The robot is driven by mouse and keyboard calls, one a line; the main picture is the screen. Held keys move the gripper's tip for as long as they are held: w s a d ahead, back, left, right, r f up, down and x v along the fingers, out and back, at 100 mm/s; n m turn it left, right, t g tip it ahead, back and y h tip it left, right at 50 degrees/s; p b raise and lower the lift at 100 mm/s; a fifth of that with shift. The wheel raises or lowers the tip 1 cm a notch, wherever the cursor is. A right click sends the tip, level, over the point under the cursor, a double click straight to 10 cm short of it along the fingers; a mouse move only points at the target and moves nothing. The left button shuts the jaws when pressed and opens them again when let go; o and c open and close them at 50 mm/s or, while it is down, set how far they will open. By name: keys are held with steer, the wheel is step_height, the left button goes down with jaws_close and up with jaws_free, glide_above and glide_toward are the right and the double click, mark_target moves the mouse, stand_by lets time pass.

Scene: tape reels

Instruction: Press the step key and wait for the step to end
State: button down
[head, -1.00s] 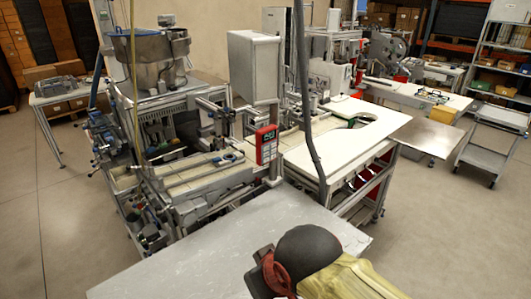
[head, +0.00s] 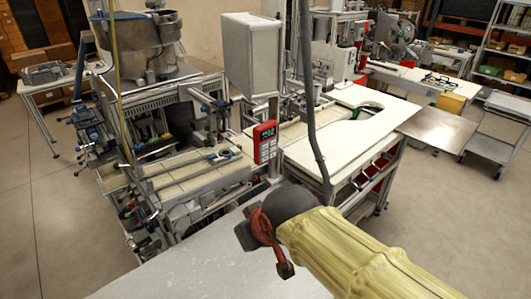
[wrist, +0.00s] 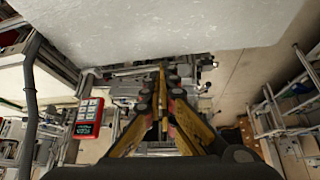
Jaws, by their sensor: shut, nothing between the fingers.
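A red control box (head: 265,141) with a small display and pale keys is mounted on a post at the edge of the machine in the head view. It also shows in the wrist view (wrist: 89,117), left of my gripper, with its display toward the bottom. The step key cannot be told apart from the other keys. My gripper (wrist: 166,72) is shut and empty, its fingertips together. It is apart from the box. In the head view my arm covers the area right of and below the box, and the fingertips are not clear there.
A pale tabletop (head: 215,265) lies in front, and its underside or surface fills the top of the wrist view. A dark cable (head: 313,125) hangs right of the box. A grey cabinet (head: 250,55) stands above it. A white worktable (head: 350,130) is to the right.

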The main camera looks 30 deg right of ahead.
steer(key=w+d+t+p, duration=0.1)
steer(key=w+d, duration=0.2)
steer(key=w, duration=0.3)
steer(key=w+d+t, duration=0.1)
steer(key=w+d, duration=0.2)
steer(key=w, duration=0.3)
steer(key=m+t+h+p, duration=0.1)
steer(key=t+h+p, duration=0.2)
steer(key=h, duration=0.3)
glide_toward(265, 153)
steer(key=s+a, duration=0.1)
steer(key=s, duration=0.3)
steer(key=s+d+f+h+p, duration=0.1)
steer(key=d+f+h, duration=0.1)
steer(key=d+f, duration=0.2)
steer(key=d, duration=0.3)
steer(key=shift+f+m, duration=0.3)
steer(key=shift+f, duration=0.1)
steer(key=shift+s, duration=0.1)
steer(key=w+a, duration=0.1)
steer(key=w, duration=0.7)
steer(key=shift+w+a, duration=0.2)
steer(key=shift+w, duration=0.2)
